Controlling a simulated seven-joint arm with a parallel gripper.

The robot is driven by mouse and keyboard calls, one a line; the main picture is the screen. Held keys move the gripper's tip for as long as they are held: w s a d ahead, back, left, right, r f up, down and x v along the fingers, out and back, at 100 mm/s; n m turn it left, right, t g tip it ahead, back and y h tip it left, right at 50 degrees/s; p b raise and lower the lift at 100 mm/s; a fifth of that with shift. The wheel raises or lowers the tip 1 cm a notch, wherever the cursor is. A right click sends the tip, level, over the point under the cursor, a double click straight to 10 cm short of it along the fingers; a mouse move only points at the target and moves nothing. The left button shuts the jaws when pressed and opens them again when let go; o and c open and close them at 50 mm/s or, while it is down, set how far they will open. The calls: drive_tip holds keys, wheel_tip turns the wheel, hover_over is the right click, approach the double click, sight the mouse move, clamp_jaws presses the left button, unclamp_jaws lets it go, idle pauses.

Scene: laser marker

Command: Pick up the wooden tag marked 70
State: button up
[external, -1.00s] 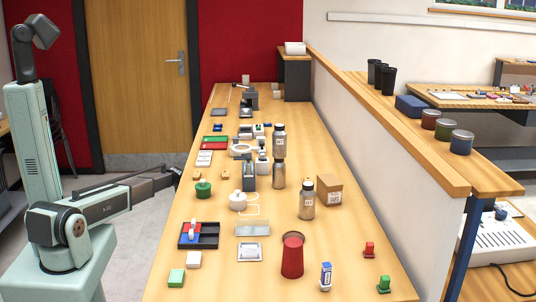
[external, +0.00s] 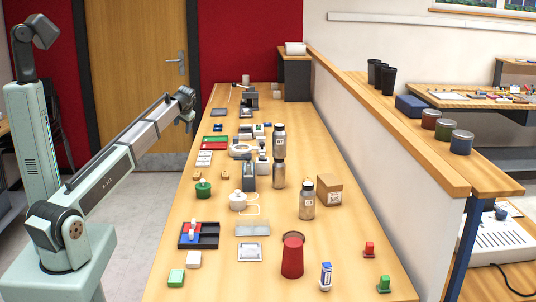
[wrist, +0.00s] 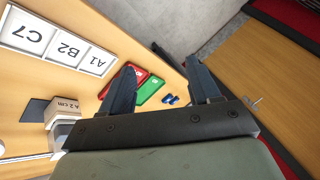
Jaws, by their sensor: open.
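Two small wooden tags lie on the bench in the external view, one left (external: 196,176) and one right (external: 225,175), behind the green-lidded jar. Their markings are too small to read, so I cannot tell which one is marked 70. My gripper (external: 188,126) is raised at the left edge of the bench, farther back than both tags and apart from them. In the wrist view my gripper (wrist: 163,76) is open, with nothing between its two dark fingers. I see no wooden tag in the wrist view.
Red (wrist: 121,87) and green (wrist: 149,89) trays lie below my fingers, beside small blue items (wrist: 170,99). Panels marked A1, B2, C7 (wrist: 54,45) lie left.

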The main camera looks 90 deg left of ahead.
drive_tip(key=w+d+n+t+h, duration=0.1)
drive_tip(key=w+d+n+h, duration=0.25)
drive_tip(key=d, duration=0.65)
drive_tip(key=w+d+n+t+h, duration=0.25)
drive_tip(key=w+d, duration=0.25)
drive_tip(key=d, duration=0.5)
hover_over(197, 173)
drive_tip(key=shift+m+g, duration=0.3)
drive_tip(key=shift+g, duration=0.15)
drive_tip(key=f, duration=0.8)
drive_tip(key=shift+w+a+f, duration=0.15)
drive_tip(key=shift+w+a, duration=0.05)
drive_tip(key=shift+a, duration=0.05)
drive_tip(key=shift+s+d+f, duration=0.1)
drive_tip(key=shift+d+f, duration=0.1)
drive_tip(key=shift+f, duration=1.15)
drive_tip(key=shift+s+d+f, duration=0.1)
drive_tip(key=shift+d+f, duration=0.05)
drive_tip(key=shift+f, duration=1.15)
drive_tip(key=c, duration=1.1)
